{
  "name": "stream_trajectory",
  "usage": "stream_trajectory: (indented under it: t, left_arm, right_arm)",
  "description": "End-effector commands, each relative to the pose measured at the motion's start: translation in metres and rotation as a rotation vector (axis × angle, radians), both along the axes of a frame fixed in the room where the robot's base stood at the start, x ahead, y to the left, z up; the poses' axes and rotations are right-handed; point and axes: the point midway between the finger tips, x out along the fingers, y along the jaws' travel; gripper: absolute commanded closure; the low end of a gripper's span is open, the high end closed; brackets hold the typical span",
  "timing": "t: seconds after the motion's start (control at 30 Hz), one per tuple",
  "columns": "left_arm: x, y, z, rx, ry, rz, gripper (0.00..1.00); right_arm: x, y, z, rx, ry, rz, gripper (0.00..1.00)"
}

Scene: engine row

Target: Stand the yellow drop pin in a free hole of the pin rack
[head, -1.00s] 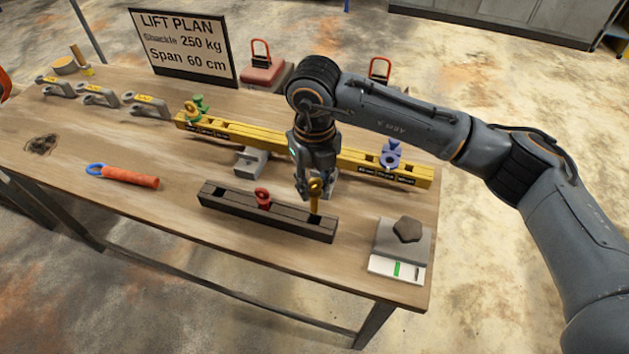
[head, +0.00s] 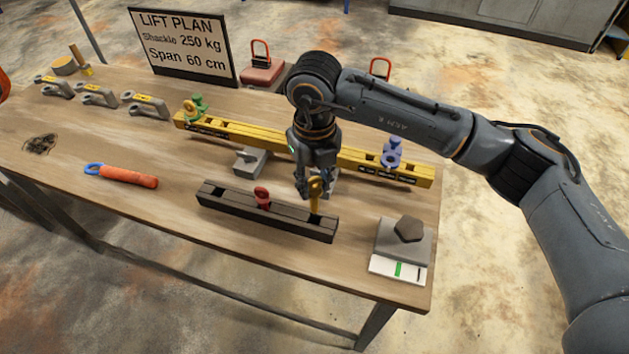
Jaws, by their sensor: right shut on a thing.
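The yellow drop pin (head: 315,196) is upright, with its ring head at the fingertips of my right gripper (head: 307,186), which is shut on it. The pin is over the right end of the dark pin rack (head: 285,221). Its lower end meets the rack's top at the right hole; I cannot tell whether the tip is inside. A red pin (head: 262,196) stands in the rack's middle. The hole at the rack's left end looks empty. My left gripper is not in view.
Behind the rack lies a yellow beam (head: 240,136) with a green pin (head: 197,105) and a blue pin (head: 391,152). A grey scale (head: 386,243) with a dark weight is right of the rack. An orange-handled tool (head: 128,177) lies left.

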Motion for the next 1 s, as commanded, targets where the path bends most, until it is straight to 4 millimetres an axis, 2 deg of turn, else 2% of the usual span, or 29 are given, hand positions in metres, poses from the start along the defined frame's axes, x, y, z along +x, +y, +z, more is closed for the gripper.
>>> stream_trajectory:
  t: [1.0]
  left_arm:
    - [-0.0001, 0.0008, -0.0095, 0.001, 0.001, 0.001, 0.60]
  right_arm:
    - [0.0000, 0.0000, 0.0001, 0.000, 0.000, 0.000, 1.00]
